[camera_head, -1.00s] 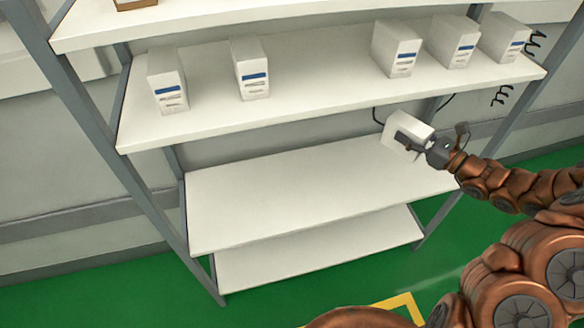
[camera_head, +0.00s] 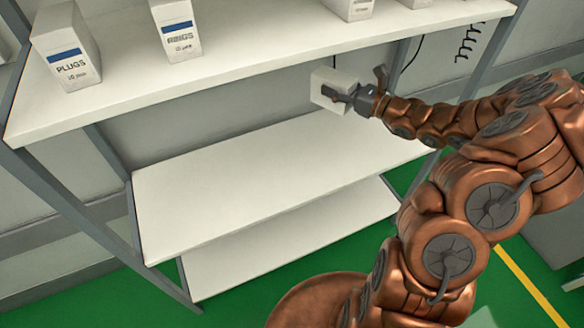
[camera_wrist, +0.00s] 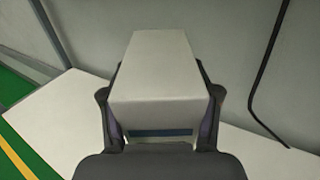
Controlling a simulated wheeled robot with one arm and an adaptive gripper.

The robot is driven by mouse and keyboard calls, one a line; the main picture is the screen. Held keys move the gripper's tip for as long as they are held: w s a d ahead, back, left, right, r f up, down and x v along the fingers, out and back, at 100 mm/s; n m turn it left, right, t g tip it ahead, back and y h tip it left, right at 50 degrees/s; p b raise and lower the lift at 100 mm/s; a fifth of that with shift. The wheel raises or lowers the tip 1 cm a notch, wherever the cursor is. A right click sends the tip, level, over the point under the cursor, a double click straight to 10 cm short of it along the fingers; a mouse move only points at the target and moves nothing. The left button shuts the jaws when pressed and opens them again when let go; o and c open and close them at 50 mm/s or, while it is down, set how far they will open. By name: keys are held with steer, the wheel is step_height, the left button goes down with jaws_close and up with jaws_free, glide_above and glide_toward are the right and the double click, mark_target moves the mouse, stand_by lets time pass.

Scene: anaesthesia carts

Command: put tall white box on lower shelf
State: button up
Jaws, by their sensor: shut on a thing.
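My gripper (camera_head: 356,96) is shut on a tall white box (camera_head: 328,88), near its right side in the head view. The box is above the right part of the lower shelf (camera_head: 250,185), below the upper shelf's front edge, and apart from both. In the wrist view the white box (camera_wrist: 160,70) sits between the two fingers of my gripper (camera_wrist: 160,112), with a blue band low on its near face. The lower shelf (camera_wrist: 60,120) shows beneath it. The box's printed label is mostly hidden.
The upper shelf (camera_head: 250,50) holds several white boxes, among them one marked PLUGS (camera_head: 66,50) and another labelled box (camera_head: 176,28). A bottom shelf (camera_head: 290,245) lies under the lower one. The lower shelf is bare. Grey posts (camera_head: 100,225) frame the rack, and a black cable (camera_wrist: 265,70) hangs behind.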

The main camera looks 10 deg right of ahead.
steer(key=s+d+f+m+t+h+b, duration=0.2)
steer(key=d+f+b, duration=0.4)
steer(key=b, duration=0.7)
steer(key=s+d+f+m+t+h+b, duration=0.2)
steer(key=s+d+f+h+b, duration=0.3)
steer(key=f+b, duration=0.4)
steer(key=d+m+b, duration=0.1)
steer(key=b, duration=0.3)
steer(key=shift+f+b, duration=0.3)
steer(key=shift+f, duration=0.1)
steer(key=b, duration=0.1)
steer(key=s+f+b, duration=0.1)
steer(key=shift+d+m+h+b, duration=0.3)
steer(key=b, duration=0.4)
glide_above(378, 135)
step_height(378, 135, down, 5)
steer(key=shift+f, duration=0.15)
